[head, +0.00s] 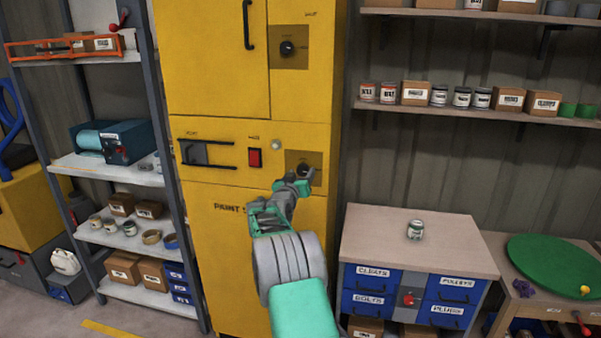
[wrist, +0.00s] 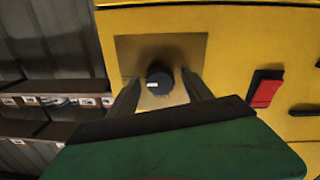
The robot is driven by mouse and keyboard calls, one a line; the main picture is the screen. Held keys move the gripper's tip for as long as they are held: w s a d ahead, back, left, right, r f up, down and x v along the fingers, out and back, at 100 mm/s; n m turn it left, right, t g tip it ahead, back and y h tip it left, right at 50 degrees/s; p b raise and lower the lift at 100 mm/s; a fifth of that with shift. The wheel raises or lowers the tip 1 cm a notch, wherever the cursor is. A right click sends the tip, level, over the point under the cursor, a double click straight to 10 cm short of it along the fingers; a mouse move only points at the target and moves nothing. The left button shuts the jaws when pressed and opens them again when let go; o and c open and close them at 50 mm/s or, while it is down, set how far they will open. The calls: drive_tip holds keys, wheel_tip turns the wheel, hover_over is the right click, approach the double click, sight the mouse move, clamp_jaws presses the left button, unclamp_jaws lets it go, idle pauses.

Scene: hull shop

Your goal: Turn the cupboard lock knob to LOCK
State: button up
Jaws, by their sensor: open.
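The yellow cupboard (head: 225,235) stands in front of me in the head view. A dark round knob (head: 306,172) sits on a brownish square plate (head: 318,158) at its right, partly hidden by my gripper (head: 296,183). In the wrist view the knob (wrist: 159,82) shows a small pale mark on its face, on the left. My gripper (wrist: 161,93) is open there, one finger on each side of the knob; I cannot tell whether they touch it. A second dark knob (head: 288,48) is on a similar plate higher up. The lettering by both knobs is too small to read.
A red switch (head: 254,158) and a handle recess (head: 195,153) lie left of the lower knob. A workbench with blue drawers (head: 372,282) stands right of the cupboard, a jar (head: 415,229) on top. Loaded shelves (head: 115,170) stand left.

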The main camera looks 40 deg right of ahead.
clamp_jaws()
idle(0.7)
